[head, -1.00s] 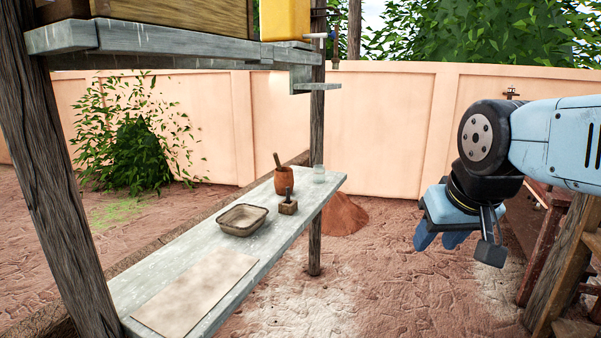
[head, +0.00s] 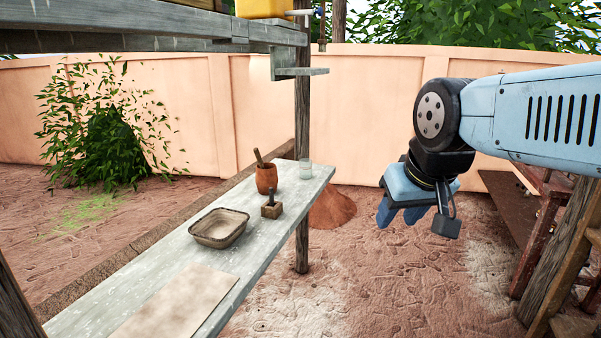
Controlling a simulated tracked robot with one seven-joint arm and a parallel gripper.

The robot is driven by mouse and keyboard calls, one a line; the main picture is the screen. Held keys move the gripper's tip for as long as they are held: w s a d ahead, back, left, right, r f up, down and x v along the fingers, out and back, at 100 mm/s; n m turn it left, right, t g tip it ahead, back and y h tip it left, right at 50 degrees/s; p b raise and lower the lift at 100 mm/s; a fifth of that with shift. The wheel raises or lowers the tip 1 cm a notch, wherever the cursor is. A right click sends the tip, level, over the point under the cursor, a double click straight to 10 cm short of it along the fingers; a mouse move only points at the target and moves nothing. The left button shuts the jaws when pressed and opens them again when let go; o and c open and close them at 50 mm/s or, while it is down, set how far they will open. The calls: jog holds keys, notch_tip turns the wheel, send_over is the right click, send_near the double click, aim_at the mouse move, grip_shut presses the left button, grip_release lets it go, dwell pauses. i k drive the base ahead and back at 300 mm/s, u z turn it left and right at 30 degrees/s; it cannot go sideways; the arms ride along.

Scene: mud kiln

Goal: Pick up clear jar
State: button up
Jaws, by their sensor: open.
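The clear jar (head: 305,169) stands upright at the far right end of the grey plank shelf (head: 268,225). It is small, pale and see-through. A terracotta pot (head: 266,178) with a stick in it stands just left of the jar. My gripper (head: 397,217) hangs in the air to the right of the shelf, fingers pointing down. It is open and holds nothing. A clear gap lies between it and the jar.
A small block with an upright handle (head: 271,207), a shallow basin (head: 219,228) and a flat board (head: 172,305) share the shelf. A wooden post (head: 302,232) stands at its right edge. An upper shelf (head: 150,38) overhangs. Wooden furniture (head: 565,240) stands at right.

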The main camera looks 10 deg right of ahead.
aim_at(306, 164)
jog(key=z, duration=0.65)
jog(key=i, duration=1.3)
jog(key=z, duration=0.25)
jog(key=i, duration=1.2)
jog(key=u, duration=0.65)
